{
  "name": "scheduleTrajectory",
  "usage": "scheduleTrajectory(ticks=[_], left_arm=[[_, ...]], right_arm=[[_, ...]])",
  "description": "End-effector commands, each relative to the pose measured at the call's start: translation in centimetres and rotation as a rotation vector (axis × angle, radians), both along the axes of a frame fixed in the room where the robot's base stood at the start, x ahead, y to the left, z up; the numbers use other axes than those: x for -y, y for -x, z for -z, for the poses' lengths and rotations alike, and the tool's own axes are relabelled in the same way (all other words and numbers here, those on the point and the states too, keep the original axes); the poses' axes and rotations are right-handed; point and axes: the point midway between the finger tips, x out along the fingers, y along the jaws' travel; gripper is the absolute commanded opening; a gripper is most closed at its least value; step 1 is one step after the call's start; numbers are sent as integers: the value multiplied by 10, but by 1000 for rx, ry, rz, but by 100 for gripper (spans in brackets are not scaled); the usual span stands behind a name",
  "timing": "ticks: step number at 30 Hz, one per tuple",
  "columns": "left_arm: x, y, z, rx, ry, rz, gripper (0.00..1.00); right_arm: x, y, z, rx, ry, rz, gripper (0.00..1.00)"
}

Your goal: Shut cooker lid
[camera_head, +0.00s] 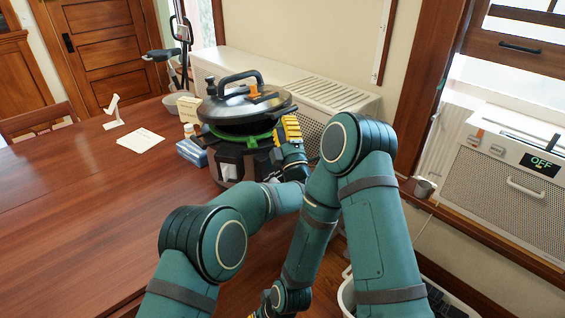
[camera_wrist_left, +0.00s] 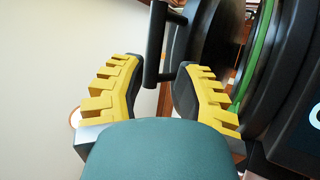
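The cooker (camera_head: 228,160) stands on the table, dark-bodied with a green ring (camera_head: 247,137) round its top. Its dark, shiny lid (camera_head: 225,108) has a black top handle and an orange knob. The lid is above the green ring, with a dark gap between them, so it looks raised. My left gripper (camera_head: 290,130) is at the cooker's right side, beside the lid's edge. In the left wrist view, its yellow fingers (camera_wrist_left: 158,75) are apart, with a black handle bar (camera_wrist_left: 155,45) between or just beyond their tips. My right gripper (camera_head: 268,306) is low at the bottom edge, mostly hidden.
White paper (camera_head: 140,140) lies on the table (camera_head: 70,210). A radiator cover (camera_head: 325,92) is behind.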

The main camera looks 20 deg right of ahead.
Motion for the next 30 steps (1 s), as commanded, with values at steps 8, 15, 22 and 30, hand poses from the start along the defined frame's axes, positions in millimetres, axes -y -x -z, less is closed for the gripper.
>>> scheduleTrajectory(ticks=[8, 15, 22, 30], left_arm=[[-5, 8, 16, -2, -1, 0, 32], [-8, 15, 29, -2, -1, 0, 32], [-12, 21, 42, -2, -2, 1, 32], [-17, 29, 56, -2, -2, -1, 32]], right_arm=[[0, 0, 0, 0, 0, 0, 47], [0, 0, 0, 0, 0, 0, 47], [0, 0, 0, 0, 0, 0, 47], [0, 0, 0, 0, 0, 0, 47]])
